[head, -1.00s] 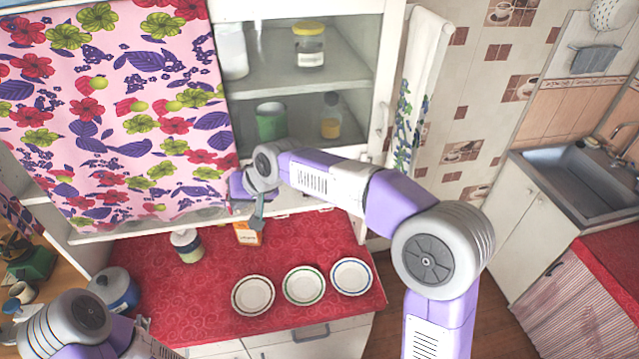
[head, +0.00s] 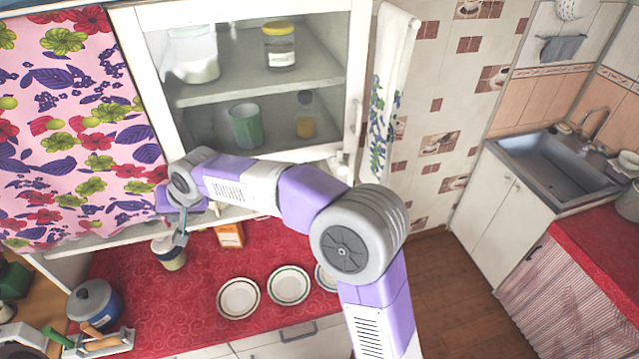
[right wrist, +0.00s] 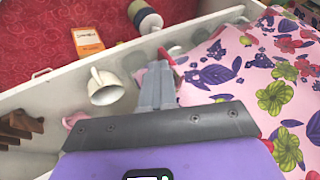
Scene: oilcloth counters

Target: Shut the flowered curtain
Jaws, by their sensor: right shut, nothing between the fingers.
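The pink flowered curtain (head: 75,130) hangs at the left in the head view, over the left part of the wall cabinet. Its right edge lies left of the cabinet's glazed part, whose shelves show. My right gripper (head: 180,240) is at the curtain's lower right edge, its fingers pointing down, shut and empty. In the right wrist view the curtain (right wrist: 265,95) spreads out on the right, and the shut fingers (right wrist: 160,66) are beside its edge. I cannot tell whether they touch the cloth. My left gripper is out of view.
A white cup (right wrist: 105,86) sits close to the fingers in the right wrist view. Below the cabinet, a lidded jar (head: 168,254), an orange box (head: 229,235) and plates (head: 238,298) stand on the red counter (head: 190,320). A blue pot (head: 95,304) is at left.

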